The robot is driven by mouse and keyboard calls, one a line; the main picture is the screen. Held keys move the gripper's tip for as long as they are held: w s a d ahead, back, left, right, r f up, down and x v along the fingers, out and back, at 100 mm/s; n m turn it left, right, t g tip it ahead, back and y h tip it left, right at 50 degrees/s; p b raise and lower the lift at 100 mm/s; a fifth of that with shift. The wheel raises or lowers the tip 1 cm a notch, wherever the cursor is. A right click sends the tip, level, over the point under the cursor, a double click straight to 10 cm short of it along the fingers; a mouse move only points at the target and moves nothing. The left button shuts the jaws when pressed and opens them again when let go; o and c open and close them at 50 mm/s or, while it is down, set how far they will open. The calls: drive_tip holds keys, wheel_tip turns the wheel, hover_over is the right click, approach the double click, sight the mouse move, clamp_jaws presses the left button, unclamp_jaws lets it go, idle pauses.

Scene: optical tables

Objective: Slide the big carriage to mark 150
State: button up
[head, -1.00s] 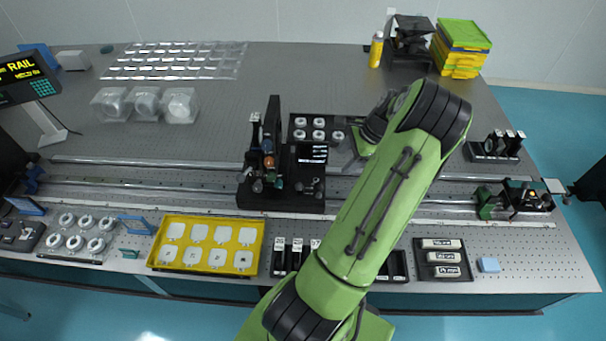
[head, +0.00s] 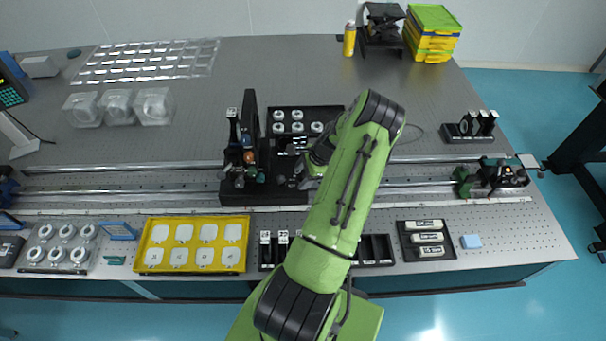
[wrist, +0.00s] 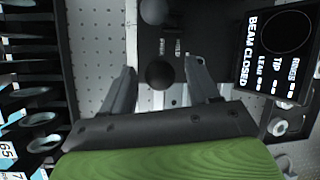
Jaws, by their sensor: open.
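The big carriage (head: 265,194) is a wide black plate on the long rail (head: 120,190) at mid table, carrying a tall black plate and several optics. A pale scale strip (head: 400,205) runs along the rail's front side; its numbers are too small to read. My gripper (head: 303,182) is over the right part of the carriage. In the wrist view my gripper (wrist: 160,80) is open, its fingers on either side of a dark round knob (wrist: 160,75). I cannot tell whether they touch it. A grey ball (wrist: 153,12) shows farther up.
A small carriage (head: 490,178) with optics stands at the rail's right end. A yellow tray (head: 193,244) and a black slotted holder (head: 375,250) lie along the front edge. In the wrist view, a "BEAM CLOSED" display (wrist: 275,50) is right of the fingers. The rail between the carriages looks clear.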

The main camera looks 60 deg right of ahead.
clamp_jaws()
drive_tip(key=shift+s+d, duration=0.1)
drive_tip(key=shift+s, duration=0.05)
